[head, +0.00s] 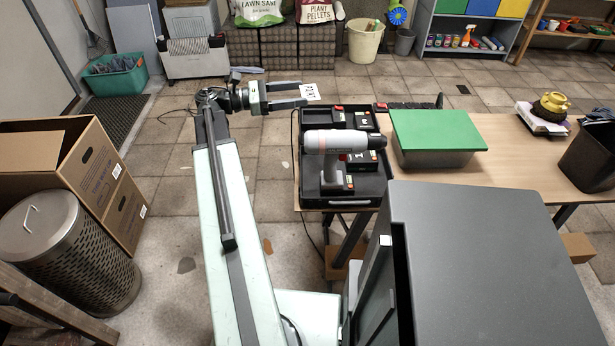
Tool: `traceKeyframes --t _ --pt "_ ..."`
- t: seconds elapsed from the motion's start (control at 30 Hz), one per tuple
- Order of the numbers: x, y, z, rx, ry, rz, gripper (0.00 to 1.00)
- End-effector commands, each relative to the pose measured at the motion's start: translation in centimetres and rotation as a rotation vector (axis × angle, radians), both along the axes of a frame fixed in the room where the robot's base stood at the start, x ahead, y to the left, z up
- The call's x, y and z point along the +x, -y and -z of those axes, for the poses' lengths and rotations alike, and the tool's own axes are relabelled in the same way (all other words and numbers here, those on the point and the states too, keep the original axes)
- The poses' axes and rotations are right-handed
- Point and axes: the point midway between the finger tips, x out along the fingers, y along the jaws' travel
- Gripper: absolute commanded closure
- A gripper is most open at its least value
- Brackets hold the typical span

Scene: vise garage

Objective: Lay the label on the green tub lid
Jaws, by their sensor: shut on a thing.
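My gripper (302,95) is shut on a small white label (311,92) with dark print. The green tub lid (437,131) lies flat on a grey tub (437,159) on the bench, to the right of my gripper and nearer to me. The lid's top looks bare. The label is well apart from the lid.
A black tray (374,189) with a cordless drill (335,142) and several battery packs stands between my gripper and the tub. Cardboard boxes (60,160) stand at left.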

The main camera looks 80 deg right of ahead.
Motion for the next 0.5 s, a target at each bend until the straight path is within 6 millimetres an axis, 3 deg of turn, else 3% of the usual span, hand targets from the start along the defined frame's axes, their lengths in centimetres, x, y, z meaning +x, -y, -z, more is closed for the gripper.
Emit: traceKeyframes --t 0.03,0.1,0.5 --pt "0.2 -0.5 3.3 0.0 0.0 0.038 0.67" --pt "0.3 -1.4 4.6 0.0 0.0 0.086 0.67" --pt "0.4 -2.7 6.6 0.001 0.0 0.15 0.67"
